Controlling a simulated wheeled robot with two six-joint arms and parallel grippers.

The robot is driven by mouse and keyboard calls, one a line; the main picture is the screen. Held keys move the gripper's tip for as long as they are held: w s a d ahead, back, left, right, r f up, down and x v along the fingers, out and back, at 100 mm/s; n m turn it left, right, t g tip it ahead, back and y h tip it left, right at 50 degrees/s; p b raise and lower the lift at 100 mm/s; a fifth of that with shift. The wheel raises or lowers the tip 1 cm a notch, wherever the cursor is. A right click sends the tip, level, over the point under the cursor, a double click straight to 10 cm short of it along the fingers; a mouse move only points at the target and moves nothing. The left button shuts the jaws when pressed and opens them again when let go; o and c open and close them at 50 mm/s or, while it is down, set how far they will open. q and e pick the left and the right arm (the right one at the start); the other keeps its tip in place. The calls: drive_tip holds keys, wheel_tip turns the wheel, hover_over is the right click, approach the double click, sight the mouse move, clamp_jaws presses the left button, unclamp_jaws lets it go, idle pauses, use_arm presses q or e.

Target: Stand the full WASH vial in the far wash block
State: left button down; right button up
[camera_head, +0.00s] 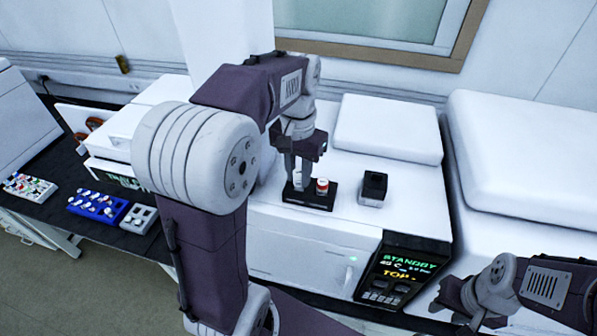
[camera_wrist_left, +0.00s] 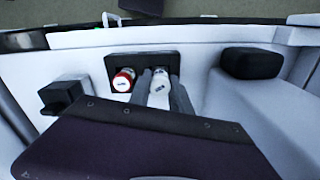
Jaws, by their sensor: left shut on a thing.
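A black two-place block (camera_head: 309,203) sits on the white instrument top; it also shows in the wrist view (camera_wrist_left: 111,62). A red-capped vial (camera_head: 322,186) stands in one place of it, seen in the wrist view too (camera_wrist_left: 123,80). My left gripper (camera_head: 297,182) points down at the block's other place. Its fingers (camera_wrist_left: 161,92) are shut on a white-capped vial (camera_wrist_left: 160,76), beside the red-capped one. Whether the held vial's base is seated is hidden. My right gripper (camera_head: 468,318) shows partly at the lower right; its jaws are unclear.
A small black holder (camera_head: 373,188) stands right of the block. Another dark block (camera_wrist_left: 253,63) shows at the right of the wrist view. A blue rack (camera_head: 98,206), a grey rack (camera_head: 139,218) and a white tray of vials (camera_head: 29,187) lie at left.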

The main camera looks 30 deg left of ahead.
use_arm(q)
drive_tip(key=shift+f+b, duration=0.4)
drive_tip(key=shift+f, duration=0.25)
drive_tip(key=c, duration=0.7)
unclamp_jaws()
drive_tip(key=shift+r, duration=0.1)
wheel_tip(320, 180, up, 7)
drive_tip(key=p, duration=0.7)
